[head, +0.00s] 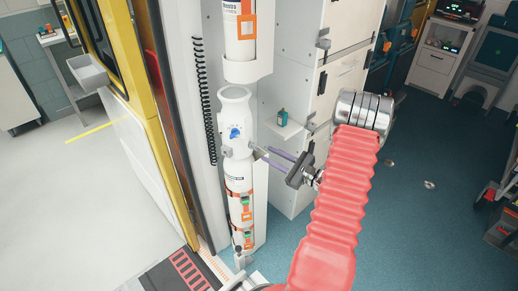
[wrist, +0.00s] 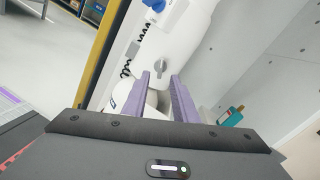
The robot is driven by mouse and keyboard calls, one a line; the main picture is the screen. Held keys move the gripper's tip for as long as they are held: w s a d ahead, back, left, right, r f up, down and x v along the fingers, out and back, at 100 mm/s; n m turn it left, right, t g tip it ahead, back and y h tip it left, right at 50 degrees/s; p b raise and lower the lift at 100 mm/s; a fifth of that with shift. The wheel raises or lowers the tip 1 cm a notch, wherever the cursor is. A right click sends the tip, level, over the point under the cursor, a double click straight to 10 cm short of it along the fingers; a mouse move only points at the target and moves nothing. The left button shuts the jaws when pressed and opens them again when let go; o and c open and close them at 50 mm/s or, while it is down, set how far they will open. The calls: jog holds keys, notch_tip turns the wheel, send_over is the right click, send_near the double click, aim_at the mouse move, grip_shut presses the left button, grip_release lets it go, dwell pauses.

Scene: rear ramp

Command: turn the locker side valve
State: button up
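A white gas cylinder (head: 236,172) stands upright in a recess left of the lockers (head: 290,110). A grey valve knob (wrist: 161,66) sits on the cylinder's side facing the lockers; in the head view it is a small grey shape (head: 257,153) near my fingertips. A blue knob (head: 235,132) is on the front; it shows at the top of the wrist view (wrist: 153,4). My gripper (head: 268,155) reaches in from the right with two purple fingers. They are apart and empty. In the wrist view the grey knob appears just beyond the gap between the fingertips (wrist: 160,76).
A second white cylinder (head: 239,30) hangs above. A small teal bottle (head: 282,117) stands on a ledge right of the cylinder; it is right of my fingers in the wrist view (wrist: 231,115). A coiled black cord (head: 204,95) hangs at left.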

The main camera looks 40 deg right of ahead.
aim_at(257, 149)
jog(key=x, duration=0.6)
jog(key=shift+c, duration=0.4)
grip_shut()
